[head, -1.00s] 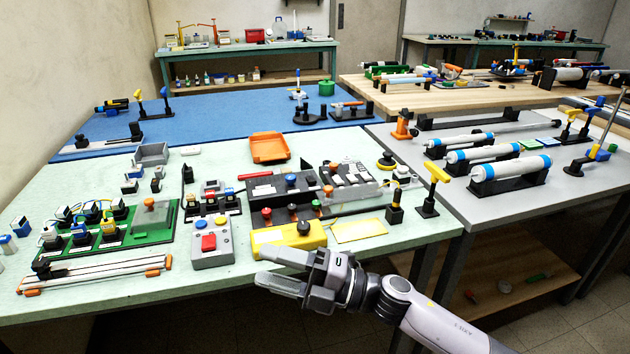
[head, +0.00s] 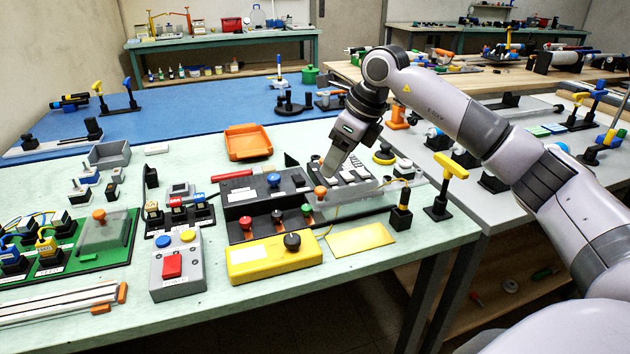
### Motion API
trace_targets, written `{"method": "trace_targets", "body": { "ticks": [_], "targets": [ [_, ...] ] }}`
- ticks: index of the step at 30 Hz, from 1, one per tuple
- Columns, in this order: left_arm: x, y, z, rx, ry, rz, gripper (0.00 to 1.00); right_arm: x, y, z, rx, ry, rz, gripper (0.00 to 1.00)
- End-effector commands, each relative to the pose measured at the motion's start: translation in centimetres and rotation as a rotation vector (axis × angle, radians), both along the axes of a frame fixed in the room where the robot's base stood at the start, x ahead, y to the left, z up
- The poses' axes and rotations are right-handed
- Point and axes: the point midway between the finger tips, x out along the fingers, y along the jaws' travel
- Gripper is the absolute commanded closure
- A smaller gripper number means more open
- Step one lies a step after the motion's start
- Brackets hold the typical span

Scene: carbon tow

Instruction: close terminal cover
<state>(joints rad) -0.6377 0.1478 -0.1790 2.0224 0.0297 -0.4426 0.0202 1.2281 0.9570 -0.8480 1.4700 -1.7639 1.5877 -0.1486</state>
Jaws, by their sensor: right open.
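A clear cover plate (head: 350,202) with an orange knob (head: 320,192) lies flat at the right end of the black device on the green-topped table. White and black terminal blocks (head: 352,174) show uncovered just behind it. My right gripper (head: 329,170) points down from above, its fingertips slightly above and right of the orange knob. It is open, with nothing seen between the fingers. The fingers hide part of the terminal area, and I cannot tell whether they touch anything. Another clear cover with an orange knob (head: 99,216) sits on a green board at left. My left gripper is not in view.
A black device with a blue knob (head: 273,180) stands left of the gripper. A yellow box (head: 275,260) and a yellow plate (head: 359,239) lie in front. A black post (head: 401,212) and a yellow-topped stand (head: 450,166) are at right. An orange tray (head: 248,143) lies behind.

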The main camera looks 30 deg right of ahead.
Motion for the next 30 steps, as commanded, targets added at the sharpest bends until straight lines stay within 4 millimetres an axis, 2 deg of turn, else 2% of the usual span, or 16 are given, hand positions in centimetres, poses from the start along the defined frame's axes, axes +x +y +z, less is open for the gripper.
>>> {"method": "trace_targets", "body": {
  "ticks": [15, 26, 30],
  "targets": [
    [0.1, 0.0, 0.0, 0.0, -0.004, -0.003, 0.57, 2.1, 1.2, -5.9, -0.004, 0.002, -0.001, 0.48],
    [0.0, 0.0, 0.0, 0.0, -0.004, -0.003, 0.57, 2.3, 1.3, -6.5, -0.005, 0.001, -0.002, 0.48],
    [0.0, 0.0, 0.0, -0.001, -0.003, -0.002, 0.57, 2.3, 1.3, -6.5, -0.004, 0.0, -0.002, 0.94]
  ]
}}
